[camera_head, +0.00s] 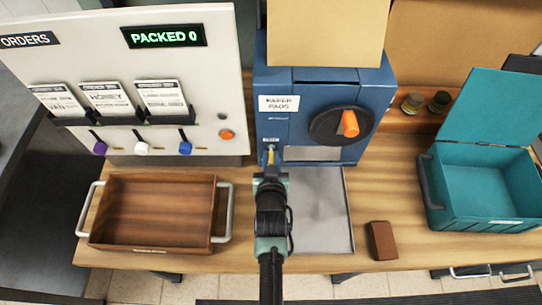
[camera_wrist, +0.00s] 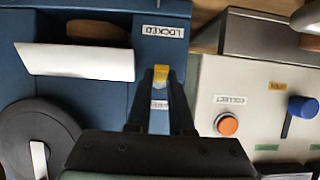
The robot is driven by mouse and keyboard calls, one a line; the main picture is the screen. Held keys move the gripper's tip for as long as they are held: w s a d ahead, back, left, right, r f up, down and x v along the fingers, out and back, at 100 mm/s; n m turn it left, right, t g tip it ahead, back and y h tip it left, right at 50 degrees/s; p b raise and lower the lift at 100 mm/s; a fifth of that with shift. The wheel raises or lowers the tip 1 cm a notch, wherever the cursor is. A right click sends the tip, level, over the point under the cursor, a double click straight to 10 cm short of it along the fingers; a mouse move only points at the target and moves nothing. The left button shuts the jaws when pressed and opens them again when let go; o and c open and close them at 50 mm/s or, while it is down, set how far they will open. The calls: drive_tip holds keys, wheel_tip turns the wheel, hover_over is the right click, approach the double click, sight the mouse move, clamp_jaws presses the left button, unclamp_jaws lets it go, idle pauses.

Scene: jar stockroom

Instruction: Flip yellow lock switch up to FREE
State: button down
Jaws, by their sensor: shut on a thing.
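The blue paper pads machine (camera_head: 283,75) stands at the back middle of the table. Its yellow lock switch (camera_head: 271,153) is low on the left of its front, below a small pale label too small to read. In the wrist view the yellow switch (camera_wrist: 161,74) sits between my fingertips, and my gripper (camera_wrist: 160,82) is shut on it. The LOCKED label (camera_wrist: 163,31) shows upside down near the switch, and another label (camera_wrist: 159,104) is partly hidden between my fingers. My gripper (camera_head: 270,170) reaches straight to the machine front in the head view.
A metal tray (camera_head: 330,215) lies right of my arm, with a brown block (camera_head: 382,240) beside it. A wooden crate (camera_head: 150,248) with handles is at left. The orders board (camera_head: 215,80) stands behind it. An open teal box (camera_head: 434,198) is at right.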

drive_tip(key=r+g+p, duration=0.1)
drive_tip(key=p, duration=0.2)
drive_tip(key=shift+w+r+g, duration=0.1)
drive_tip(key=shift+r+g, duration=0.15)
drive_tip(key=shift+g, duration=0.15)
drive_tip(key=g+p, duration=0.2)
drive_tip(key=shift+w+r+g+p, duration=0.15)
drive_tip(key=shift+r+g+p, duration=0.15)
drive_tip(key=shift+p, duration=0.1)
drive_tip(key=shift+w+r+g+p, duration=0.1)
drive_tip(key=shift+g+p, duration=0.1)
drive_tip(key=shift+g, duration=0.4)
drive_tip(key=shift+w+g+p, duration=0.1)
drive_tip(key=shift+g+p, duration=0.05)
drive_tip(key=shift+g, duration=0.45)
drive_tip(key=shift+w+r+g+b, duration=0.1)
drive_tip(key=shift+g+b, duration=0.1)
drive_tip(key=shift+g, duration=0.35)
drive_tip(key=shift+w+g+b, duration=0.1)
drive_tip(key=shift+g+b, duration=0.05)
drive_tip(key=shift+g, duration=0.4)
drive_tip(key=c, duration=0.8)
unclamp_jaws()
drive_tip(key=shift+r, duration=0.1)
